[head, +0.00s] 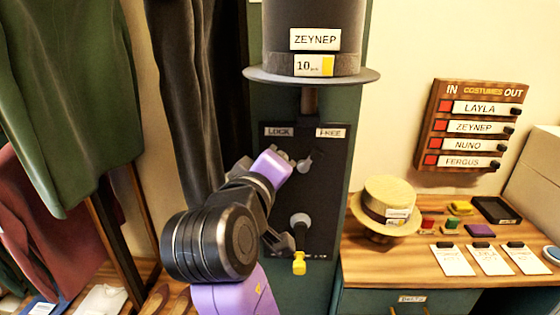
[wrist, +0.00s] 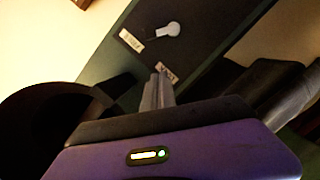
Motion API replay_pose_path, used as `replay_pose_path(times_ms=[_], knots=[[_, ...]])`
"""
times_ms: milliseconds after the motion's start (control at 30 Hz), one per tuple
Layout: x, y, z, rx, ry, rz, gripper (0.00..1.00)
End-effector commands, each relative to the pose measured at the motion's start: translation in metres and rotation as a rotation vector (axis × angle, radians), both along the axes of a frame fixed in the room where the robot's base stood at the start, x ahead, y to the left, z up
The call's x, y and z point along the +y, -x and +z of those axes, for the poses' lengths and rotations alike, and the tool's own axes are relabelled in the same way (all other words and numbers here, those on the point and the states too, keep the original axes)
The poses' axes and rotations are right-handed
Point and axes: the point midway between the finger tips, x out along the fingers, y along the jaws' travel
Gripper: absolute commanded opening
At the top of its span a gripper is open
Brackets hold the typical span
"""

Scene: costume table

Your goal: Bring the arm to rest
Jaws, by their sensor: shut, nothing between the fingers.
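My arm reaches up in front of the dark panel (head: 323,190) in the head view. My gripper (head: 284,154) is at the panel's upper left, below the LOCK label (head: 279,132) and left of the grey lever (head: 305,163). In the wrist view my gripper (wrist: 157,88) shows its fingers together, shut and empty. Their tips appear close to the LOCK label (wrist: 167,72); contact cannot be told. The lever (wrist: 167,30) stands apart from the fingers there. The FREE label (head: 331,132) is to the right.
A grey top hat (head: 312,75) tagged ZEYNEP is above the panel. A round knob (head: 300,220) and a yellow piece (head: 299,263) are lower down. Dark garments (head: 185,90) hang left.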

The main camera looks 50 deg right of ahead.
Motion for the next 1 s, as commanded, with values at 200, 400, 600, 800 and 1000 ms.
replay_pose_path(times_ms=[200,400,600,800,1000], knots=[[0.0,0.0,0.0,0.0,0.0,0.0,0.0],[0.0,0.0,0.0,0.0,0.0,0.0,0.0],[0.001,-0.004,0.008,-0.045,0.014,0.013,0.0],[0.022,-0.036,0.046,-0.232,0.085,0.178,0.0],[0.065,-0.061,0.042,-0.372,0.134,0.434,0.0]])
